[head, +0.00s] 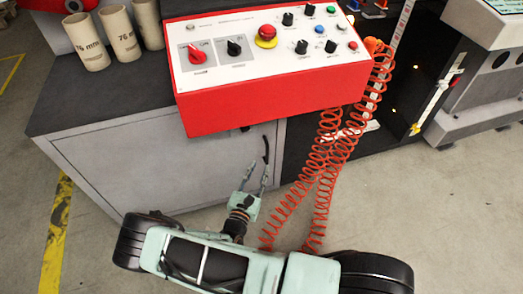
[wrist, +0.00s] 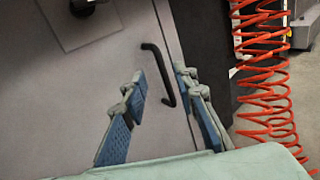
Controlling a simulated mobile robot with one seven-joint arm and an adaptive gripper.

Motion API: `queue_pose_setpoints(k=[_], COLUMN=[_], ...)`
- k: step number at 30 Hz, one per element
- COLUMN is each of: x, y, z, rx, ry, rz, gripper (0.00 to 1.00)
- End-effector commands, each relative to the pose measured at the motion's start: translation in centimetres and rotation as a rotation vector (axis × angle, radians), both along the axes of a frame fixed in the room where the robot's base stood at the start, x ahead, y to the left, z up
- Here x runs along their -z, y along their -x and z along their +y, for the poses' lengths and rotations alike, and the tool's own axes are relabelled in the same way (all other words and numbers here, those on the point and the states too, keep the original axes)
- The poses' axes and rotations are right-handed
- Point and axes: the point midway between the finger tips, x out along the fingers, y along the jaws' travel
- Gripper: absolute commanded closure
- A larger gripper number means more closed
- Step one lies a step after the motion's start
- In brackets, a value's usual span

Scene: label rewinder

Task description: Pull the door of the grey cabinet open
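The grey cabinet (head: 120,165) stands under a dark worktop. Its door (wrist: 90,100) fills much of the wrist view and looks closed. A black bar handle (wrist: 158,72) runs along the door's right side; it also shows in the head view (head: 266,149). My gripper (head: 259,168) is in front of the door near the lower part of the handle. In the wrist view my gripper (wrist: 160,78) is open, with one finger to the left of the handle and one to the right. I cannot tell whether the handle lies fully between the fingers in depth.
A red control box (head: 270,65) overhangs the door from above. Red coiled cables (head: 325,165) hang just right of the handle and also show in the wrist view (wrist: 262,60). Cardboard tubes (head: 122,35) stand on the worktop (head: 75,95). The floor left is clear.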

Motion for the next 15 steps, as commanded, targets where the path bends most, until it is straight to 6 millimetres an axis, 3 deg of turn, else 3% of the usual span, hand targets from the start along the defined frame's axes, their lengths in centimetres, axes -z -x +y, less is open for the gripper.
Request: queue_pose_setpoints(k=[3, 8, 15], x=[1.2, 1.5, 1.6], y=[-0.1, -1.0, -5.0], z=[-0.5, -0.9, -2.2], rx=[-0.023, -0.028, -0.025], ry=[0.039, 0.049, 0.048], rz=[0.002, 0.004, 0.003], gripper=[0.73, 0.73, 0.73])
